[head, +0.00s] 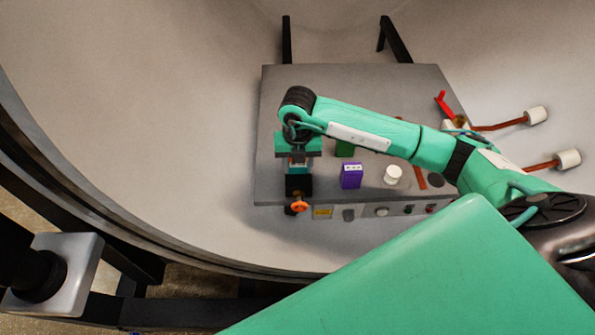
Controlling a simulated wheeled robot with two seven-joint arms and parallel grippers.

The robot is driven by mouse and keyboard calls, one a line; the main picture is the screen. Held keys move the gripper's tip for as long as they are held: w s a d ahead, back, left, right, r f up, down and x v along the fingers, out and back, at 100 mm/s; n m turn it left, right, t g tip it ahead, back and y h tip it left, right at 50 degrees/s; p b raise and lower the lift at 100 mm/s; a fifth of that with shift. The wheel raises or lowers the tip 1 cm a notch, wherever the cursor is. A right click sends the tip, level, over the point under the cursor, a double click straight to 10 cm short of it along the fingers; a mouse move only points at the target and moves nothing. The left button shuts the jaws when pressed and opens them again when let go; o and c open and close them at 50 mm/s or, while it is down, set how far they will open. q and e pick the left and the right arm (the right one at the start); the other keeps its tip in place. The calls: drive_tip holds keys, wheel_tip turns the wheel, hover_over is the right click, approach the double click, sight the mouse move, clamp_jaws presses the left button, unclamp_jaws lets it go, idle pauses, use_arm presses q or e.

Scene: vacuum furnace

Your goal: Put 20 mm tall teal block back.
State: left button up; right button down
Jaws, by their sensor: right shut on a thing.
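My right gripper (298,162) reaches in over the left part of a grey plate (280,100) inside the round chamber. It points down and is shut on a small teal block (298,171), mostly hidden by the gripper body and fingers. The block is just above or at a black holder (299,186) near the plate's front left edge. I cannot tell whether the block touches the holder. My left gripper is not in view.
An orange knob (299,206) sits below the black holder. To the right stand a purple block (351,176), a green block (345,149) partly behind my arm, and a white knob-like piece (393,175). A red lever (444,102) and white-ended rods are at the right.

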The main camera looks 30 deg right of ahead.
drive_tip(key=shift+w+d+r+p, duration=0.1)
drive_tip(key=shift+w+r+p, duration=0.15)
drive_tip(key=shift+r, duration=0.4)
drive_tip(key=shift+w+r+p, duration=0.15)
drive_tip(key=shift+r+p, duration=0.15)
drive_tip(key=shift+r, duration=0.3)
drive_tip(key=shift+s+r, duration=0.1)
drive_tip(key=shift+r, duration=0.35)
drive_tip(key=shift+s+r+p, duration=0.3)
drive_tip(key=shift+r+p, duration=0.05)
drive_tip(key=shift+s+r, duration=0.1)
drive_tip(key=shift+w, duration=0.2)
drive_tip(key=shift+r+p, duration=0.25)
drive_tip(key=shift+p, duration=0.05)
drive_tip(key=shift+s+r+p, duration=0.1)
drive_tip(key=shift+r+p, duration=1.05)
drive_tip(key=shift+r, duration=0.75)
